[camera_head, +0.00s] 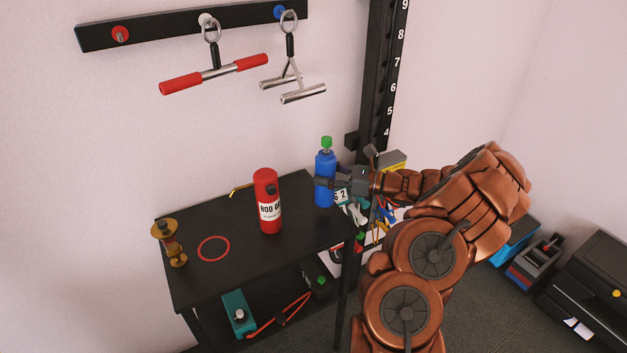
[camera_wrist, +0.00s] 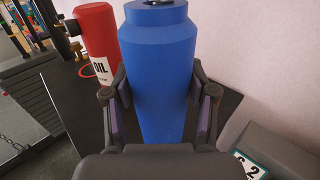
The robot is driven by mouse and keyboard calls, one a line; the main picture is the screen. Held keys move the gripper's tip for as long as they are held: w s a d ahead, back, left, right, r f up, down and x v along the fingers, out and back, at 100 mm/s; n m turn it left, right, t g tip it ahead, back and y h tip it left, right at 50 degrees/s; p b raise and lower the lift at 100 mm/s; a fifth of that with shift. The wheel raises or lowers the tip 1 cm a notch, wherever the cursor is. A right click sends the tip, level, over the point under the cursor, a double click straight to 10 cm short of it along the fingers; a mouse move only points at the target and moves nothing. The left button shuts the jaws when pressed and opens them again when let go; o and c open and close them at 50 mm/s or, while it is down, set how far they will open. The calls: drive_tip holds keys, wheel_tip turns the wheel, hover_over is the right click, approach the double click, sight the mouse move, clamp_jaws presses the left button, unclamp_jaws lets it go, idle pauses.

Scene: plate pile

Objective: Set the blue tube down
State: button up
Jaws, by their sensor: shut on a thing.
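The blue tube (camera_head: 325,168), a blue cylinder with a green knob on top, is upright at the right back of the black table (camera_head: 210,285). It fills the middle of the wrist view (camera_wrist: 160,70). My gripper (camera_head: 322,183) reaches in from the right, and its fingers (camera_wrist: 158,105) are closed on both sides of the tube. I cannot tell whether the tube's base touches the tabletop. A red ring (camera_head: 214,238) lies flat on the left part of the tabletop.
A red cylinder (camera_head: 267,200) with a white label stands left of the tube. A gold stand (camera_head: 171,243) is at the table's left edge. A black numbered post (camera_head: 380,80) rises close to my arm. The tabletop between the ring and the front edge is clear.

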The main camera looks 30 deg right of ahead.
drive_tip(key=shift+w+a+f+p, duration=0.25)
drive_tip(key=shift+w+a+f, duration=0.15)
drive_tip(key=shift+f, duration=0.2)
drive_tip(key=shift+w+a+f+p, duration=0.3)
drive_tip(key=shift+w+f, duration=0.15)
drive_tip(key=shift+f, duration=0.2)
drive_tip(key=shift+w+a+f+p, duration=0.2)
drive_tip(key=shift+w+a+f, duration=0.2)
drive_tip(key=shift+f, duration=0.2)
drive_tip(key=shift+f, duration=0.1)
drive_tip(key=o, duration=1.4)
drive_tip(key=shift+o, duration=0.2)
